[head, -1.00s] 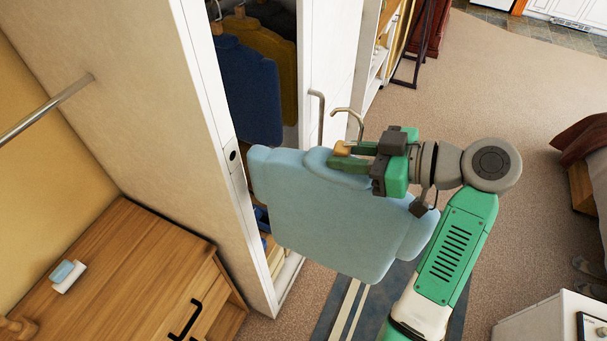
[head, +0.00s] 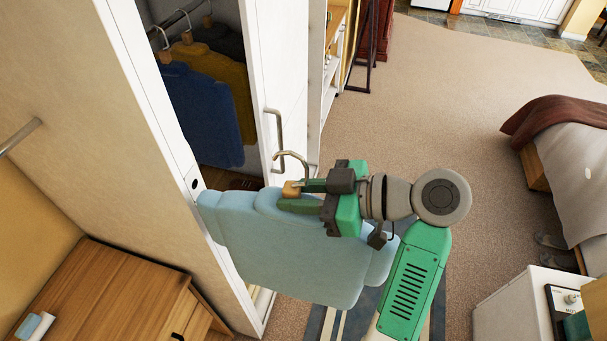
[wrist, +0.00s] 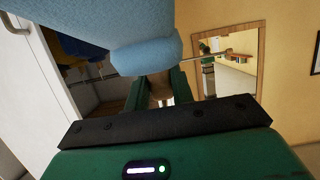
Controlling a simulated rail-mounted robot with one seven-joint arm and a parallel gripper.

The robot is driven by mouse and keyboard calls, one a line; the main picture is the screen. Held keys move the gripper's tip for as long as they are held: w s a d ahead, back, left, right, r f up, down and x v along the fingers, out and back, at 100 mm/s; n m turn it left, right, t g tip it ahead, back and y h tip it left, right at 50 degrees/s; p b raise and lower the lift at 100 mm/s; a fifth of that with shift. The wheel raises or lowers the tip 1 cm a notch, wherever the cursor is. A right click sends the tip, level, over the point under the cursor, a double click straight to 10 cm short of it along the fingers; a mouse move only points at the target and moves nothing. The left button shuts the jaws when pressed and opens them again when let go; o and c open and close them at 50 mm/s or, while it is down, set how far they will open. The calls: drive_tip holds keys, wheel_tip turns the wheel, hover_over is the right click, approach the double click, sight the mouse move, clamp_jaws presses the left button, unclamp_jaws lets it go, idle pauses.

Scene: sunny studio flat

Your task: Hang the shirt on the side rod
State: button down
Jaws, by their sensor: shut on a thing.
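A light blue shirt (head: 290,250) hangs below my gripper (head: 298,194) in the head view. The gripper is shut on the wooden neck of its hanger (head: 291,189), and the hanger's metal hook (head: 295,158) rises free above the jaws. The shirt also fills the upper middle of the wrist view (wrist: 130,35). A metal side rod (head: 18,138) shows at the left edge of the head view, over the wooden cabinet; part of it is out of frame. The shirt is apart from this rod, with the white wardrobe panel between them in the picture.
The open wardrobe holds a dark blue garment (head: 195,110) and a yellow one (head: 232,90) on hangers. The white panel edge (head: 180,150) is close to the shirt's left side. A wooden cabinet (head: 110,295) stands at lower left.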

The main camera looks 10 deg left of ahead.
drive_tip(key=s+a+p, duration=0.3)
drive_tip(key=s, duration=1.2)
drive_tip(key=w+a+b, duration=0.1)
drive_tip(key=w+a, duration=0.1)
drive_tip(key=a, duration=1.2)
drive_tip(key=w+a+b, duration=0.1)
drive_tip(key=w+a, duration=0.2)
drive_tip(key=a, duration=1.2)
drive_tip(key=shift+w, duration=0.15)
drive_tip(key=shift+a, duration=0.1)
drive_tip(key=s+d+p, duration=0.1)
drive_tip(key=d+p, duration=0.2)
drive_tip(key=d, duration=0.4)
drive_tip(key=shift+s, duration=0.1)
drive_tip(key=shift+a, duration=0.1)
